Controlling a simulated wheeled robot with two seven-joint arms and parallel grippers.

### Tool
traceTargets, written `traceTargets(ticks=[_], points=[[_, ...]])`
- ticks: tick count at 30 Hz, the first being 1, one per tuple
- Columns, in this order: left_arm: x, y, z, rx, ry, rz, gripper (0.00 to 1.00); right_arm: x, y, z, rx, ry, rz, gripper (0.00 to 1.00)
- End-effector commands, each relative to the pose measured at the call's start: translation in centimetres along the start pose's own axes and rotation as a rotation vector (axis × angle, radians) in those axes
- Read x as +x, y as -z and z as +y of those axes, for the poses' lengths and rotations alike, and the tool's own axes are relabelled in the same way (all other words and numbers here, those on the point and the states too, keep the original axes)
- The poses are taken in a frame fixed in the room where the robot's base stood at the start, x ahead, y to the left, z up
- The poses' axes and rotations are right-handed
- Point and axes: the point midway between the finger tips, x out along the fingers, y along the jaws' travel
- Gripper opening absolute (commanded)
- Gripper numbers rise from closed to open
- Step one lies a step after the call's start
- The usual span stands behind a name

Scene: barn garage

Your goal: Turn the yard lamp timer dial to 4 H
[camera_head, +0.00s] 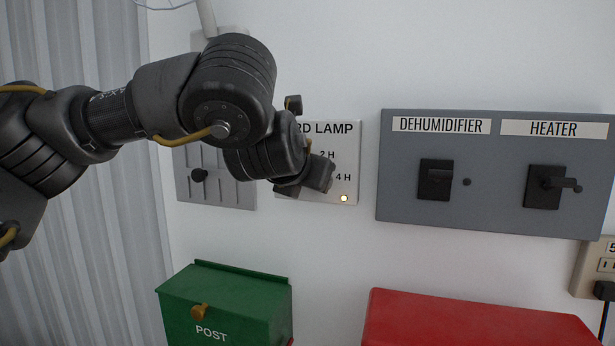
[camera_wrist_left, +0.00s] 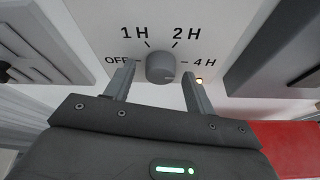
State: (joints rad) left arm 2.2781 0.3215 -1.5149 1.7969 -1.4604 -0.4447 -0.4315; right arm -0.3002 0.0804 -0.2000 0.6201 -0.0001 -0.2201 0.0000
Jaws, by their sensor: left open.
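The yard lamp timer panel (camera_head: 344,150) is a white plate on the wall, partly hidden behind my left arm in the head view. In the left wrist view its grey round dial (camera_wrist_left: 161,67) sits among the marks OFF, 1 H, 2 H and 4 H. I cannot tell clearly which mark the dial points to. A small lamp (camera_wrist_left: 198,80) below 4 H glows; it also shows in the head view (camera_head: 344,198). My left gripper (camera_wrist_left: 158,74) is open, one finger on each side of the dial; contact cannot be made out. My right gripper is not in view.
A grey panel (camera_head: 470,215) with dehumidifier and heater switches is to the right. A grey panel with a black knob (camera_head: 198,175) is to the left. Below are a green post box (camera_head: 240,300) and a red box (camera_head: 470,322). A socket (camera_head: 598,265) is at far right.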

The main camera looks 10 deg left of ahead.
Motion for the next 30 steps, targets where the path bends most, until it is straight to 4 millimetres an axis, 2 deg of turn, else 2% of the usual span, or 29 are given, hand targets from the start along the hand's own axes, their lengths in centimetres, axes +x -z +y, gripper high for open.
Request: traceTargets(ticks=[5,8,15,21,25,30], points=[[-0.4,0.0,0.0,-0.001,0.000,-0.004,0.55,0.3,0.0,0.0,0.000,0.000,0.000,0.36],[-1.3,0.1,0.0,0.002,-0.001,-0.007,0.55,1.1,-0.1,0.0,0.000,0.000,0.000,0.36],[-5.6,0.4,-0.1,0.001,-0.002,-0.007,0.55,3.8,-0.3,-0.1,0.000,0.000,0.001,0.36],[-9.0,0.2,0.0,-0.001,-0.002,-0.005,0.55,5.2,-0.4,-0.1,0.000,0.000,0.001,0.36],[-10.3,0.1,0.0,-0.001,-0.001,-0.002,0.55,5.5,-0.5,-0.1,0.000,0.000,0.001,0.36],[-10.8,0.0,0.1,-0.001,0.000,0.000,0.55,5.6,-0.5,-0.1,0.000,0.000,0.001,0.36]])
